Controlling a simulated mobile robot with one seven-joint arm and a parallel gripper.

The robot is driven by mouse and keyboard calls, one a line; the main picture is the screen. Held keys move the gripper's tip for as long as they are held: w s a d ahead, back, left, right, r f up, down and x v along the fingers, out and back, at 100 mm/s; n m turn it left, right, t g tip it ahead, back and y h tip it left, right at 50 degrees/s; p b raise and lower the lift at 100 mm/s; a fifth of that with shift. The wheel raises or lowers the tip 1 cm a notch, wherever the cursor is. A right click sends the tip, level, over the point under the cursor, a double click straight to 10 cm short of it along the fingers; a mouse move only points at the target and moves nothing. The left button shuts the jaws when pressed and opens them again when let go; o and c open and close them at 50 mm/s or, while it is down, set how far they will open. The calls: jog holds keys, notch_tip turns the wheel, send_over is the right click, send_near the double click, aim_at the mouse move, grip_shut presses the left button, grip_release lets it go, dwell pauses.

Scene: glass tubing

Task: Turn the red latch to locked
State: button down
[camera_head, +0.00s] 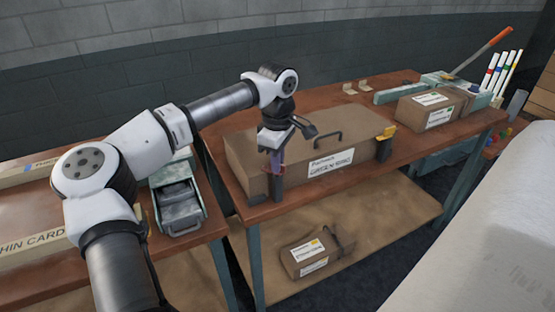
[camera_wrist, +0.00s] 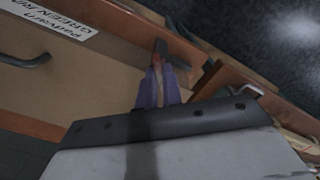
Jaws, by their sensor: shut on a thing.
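A brown case (camera_head: 310,157) with a dark handle and a white label lies on the wooden bench. At its near left end, my gripper (camera_head: 276,168) points down, its purple fingers at the case's front corner. In the wrist view my gripper (camera_wrist: 158,82) is shut on the red latch (camera_wrist: 157,62), a narrow reddish piece between the fingertips. The fingers hide most of the latch, so its exact angle cannot be told. A dark block (camera_wrist: 163,45) sits just beyond the fingertips.
A yellow latch (camera_head: 386,133) is at the case's right end. A smaller labelled carton (camera_head: 436,108) stands farther right on the bench (camera_head: 395,162). A green metal drawer (camera_head: 181,212) is left of the case. Another carton (camera_head: 317,254) lies on the lower shelf.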

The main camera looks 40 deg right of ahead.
jog(key=m, duration=0.4)
jog(key=shift+m, duration=0.3)
jog(key=shift+m+p, duration=0.3)
jog(key=shift+m, duration=1.2)
jog(key=c, duration=1.6)
grip_release()
jog(key=shift+o, duration=0.2)
jog(key=shift+r, duration=0.1)
notch_tip(320, 180, up, 14)
jog(key=b, duration=0.2)
